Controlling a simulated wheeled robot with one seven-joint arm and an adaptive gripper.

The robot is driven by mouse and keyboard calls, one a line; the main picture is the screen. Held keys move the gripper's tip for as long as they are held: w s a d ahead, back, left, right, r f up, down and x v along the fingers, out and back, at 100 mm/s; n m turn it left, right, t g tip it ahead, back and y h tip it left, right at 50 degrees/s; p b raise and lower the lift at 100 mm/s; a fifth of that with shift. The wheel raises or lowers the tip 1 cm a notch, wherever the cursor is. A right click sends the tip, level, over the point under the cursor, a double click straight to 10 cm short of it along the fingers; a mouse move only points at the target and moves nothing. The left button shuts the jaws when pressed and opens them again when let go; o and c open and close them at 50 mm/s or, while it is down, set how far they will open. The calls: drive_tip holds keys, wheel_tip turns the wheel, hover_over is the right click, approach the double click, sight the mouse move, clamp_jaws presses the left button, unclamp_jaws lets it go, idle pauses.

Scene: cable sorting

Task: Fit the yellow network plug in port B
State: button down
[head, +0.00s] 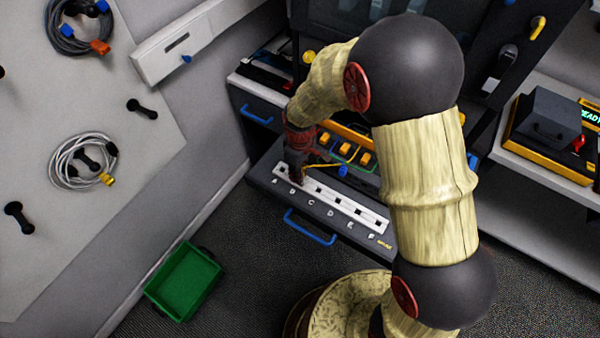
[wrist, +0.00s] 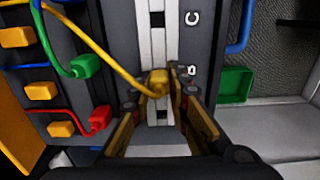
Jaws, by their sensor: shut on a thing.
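The yellow network plug (wrist: 158,80) is between the fingertips of my gripper (wrist: 157,90), which is shut on it. Its yellow cable (wrist: 95,42) runs from the plug to the upper left of the wrist view. The white port strip (wrist: 141,38) lies under the plug, with dark square ports along it. The plug is level with the letter B (wrist: 192,70); port B itself is hidden behind plug and fingers. I cannot tell whether the plug is above the port or in it. In the head view my gripper (head: 295,170) is at the A–B end of the strip (head: 345,208).
A green plug (wrist: 86,66) and a red plug (wrist: 99,118) are left of the strip in the wrist view, beside several orange-yellow blocks (wrist: 40,91). A blue plug (head: 342,171) lies beyond the strip. A green bin (head: 184,282) stands on the floor. Ports C to F look clear.

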drive_tip(key=c, duration=1.7)
unclamp_jaws()
drive_tip(key=shift+o, duration=0.4)
drive_tip(key=o, duration=0.4)
drive_tip(key=shift+o, duration=0.4)
drive_tip(key=shift+r, duration=0.1)
drive_tip(key=shift+r+p, duration=2.65)
drive_tip(key=shift+r, duration=0.8)
